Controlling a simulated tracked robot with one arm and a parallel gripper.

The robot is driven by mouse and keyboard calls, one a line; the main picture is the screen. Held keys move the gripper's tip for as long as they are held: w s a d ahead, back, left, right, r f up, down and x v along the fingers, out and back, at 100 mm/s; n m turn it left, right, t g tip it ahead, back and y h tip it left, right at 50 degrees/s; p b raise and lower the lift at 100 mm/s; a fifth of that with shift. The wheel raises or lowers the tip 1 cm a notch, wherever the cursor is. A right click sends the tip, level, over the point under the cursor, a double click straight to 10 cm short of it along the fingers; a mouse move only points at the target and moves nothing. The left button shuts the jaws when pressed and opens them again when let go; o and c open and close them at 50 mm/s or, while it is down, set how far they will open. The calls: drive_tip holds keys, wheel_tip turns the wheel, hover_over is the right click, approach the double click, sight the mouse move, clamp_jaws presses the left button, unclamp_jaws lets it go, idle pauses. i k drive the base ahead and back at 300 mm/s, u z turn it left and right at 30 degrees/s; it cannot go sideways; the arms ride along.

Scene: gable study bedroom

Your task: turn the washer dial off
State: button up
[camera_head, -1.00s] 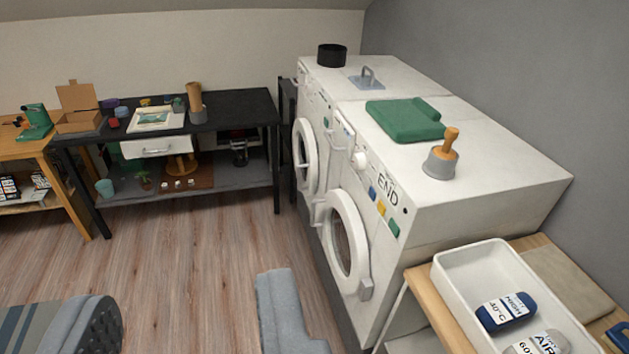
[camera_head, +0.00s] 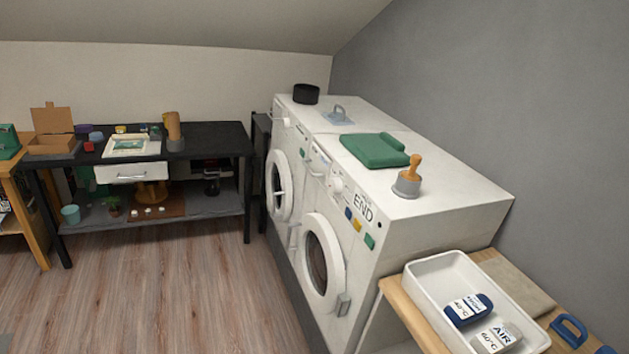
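Two white front-loading machines stand side by side against the grey wall. The nearer machine (camera_head: 345,270) has a round door (camera_head: 323,262), an END label, blue, yellow and green coloured patches, and a white round dial (camera_head: 336,185) on its front panel. The farther machine (camera_head: 283,130) has its own round door (camera_head: 279,186) and a small knob (camera_head: 287,122) near its top. Which machine is the washer I cannot tell, and the dial settings are too small to read. My gripper is not in view.
A white tray (camera_head: 412,290) sits on a wooden table at lower right. A black workbench (camera_head: 215,133) stands at left. The wooden floor between is clear.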

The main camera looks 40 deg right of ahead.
sight(335, 185)
drive_tip(key=u, duration=0.15)
drive_tip(key=i, duration=1.3)
drive_tip(key=z, duration=0.75)
drive_tip(key=i, duration=0.6)
drive_tip(key=z, duration=0.45)
drive_tip(key=k, duration=0.85)
drive_tip(key=z, duration=0.15)
drive_tip(key=i, duration=0.85)
drive_tip(key=u, duration=0.05)
